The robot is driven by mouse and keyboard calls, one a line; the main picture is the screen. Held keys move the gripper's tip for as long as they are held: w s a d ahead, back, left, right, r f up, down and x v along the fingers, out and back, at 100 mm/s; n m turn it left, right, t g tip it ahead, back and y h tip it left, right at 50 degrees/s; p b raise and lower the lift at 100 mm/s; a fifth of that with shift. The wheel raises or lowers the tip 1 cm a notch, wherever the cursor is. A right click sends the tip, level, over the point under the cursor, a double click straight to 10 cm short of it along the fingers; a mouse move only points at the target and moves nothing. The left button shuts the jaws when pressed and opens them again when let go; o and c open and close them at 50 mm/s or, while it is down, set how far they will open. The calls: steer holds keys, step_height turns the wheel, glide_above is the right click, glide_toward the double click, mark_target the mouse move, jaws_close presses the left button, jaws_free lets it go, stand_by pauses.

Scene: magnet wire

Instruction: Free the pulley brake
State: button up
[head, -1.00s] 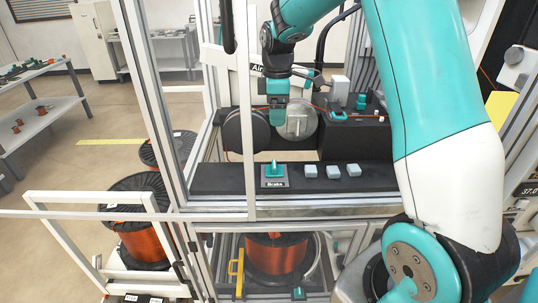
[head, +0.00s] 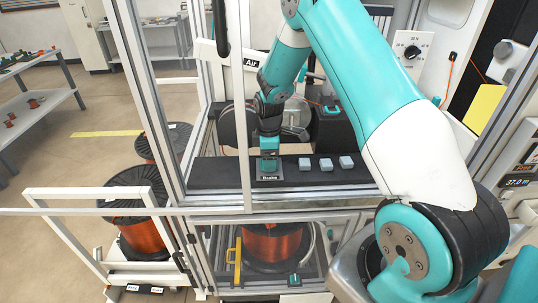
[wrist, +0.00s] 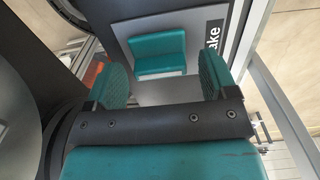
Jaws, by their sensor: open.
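The brake switch is a teal lever on a light plate labelled "Brake" on the black shelf; in the head view only part of the brake plate (head: 270,178) shows under my gripper. In the wrist view the teal brake lever (wrist: 158,55) lies just ahead of my fingertips, roughly between them. My gripper (head: 269,163) is open above the brake; its two teal fingers also show in the wrist view (wrist: 165,80), apart and with nothing between their pads. The exact gap from fingertips to lever cannot be told. The metal pulley (head: 297,112) is partly hidden behind my arm.
Several pale blue blocks (head: 326,164) sit on the black shelf (head: 220,172) right of the brake. A white frame post (head: 242,100) stands close to the left of my gripper. Copper wire spools (head: 270,245) stand below and at the left.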

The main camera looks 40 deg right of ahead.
steer(key=shift+c, duration=0.3)
steer(key=c, duration=0.9)
steer(key=shift+m, duration=0.3)
steer(key=m+b, duration=0.1)
steer(key=m, duration=0.2)
steer(key=shift+f+m, duration=0.1)
steer(key=shift+m, duration=0.2)
steer(key=m+b, duration=0.1)
steer(key=m, duration=0.3)
steer(key=m+b, duration=0.1)
steer(key=m, duration=0.8)
steer(key=shift+m, duration=0.3)
steer(key=shift+b, duration=0.3)
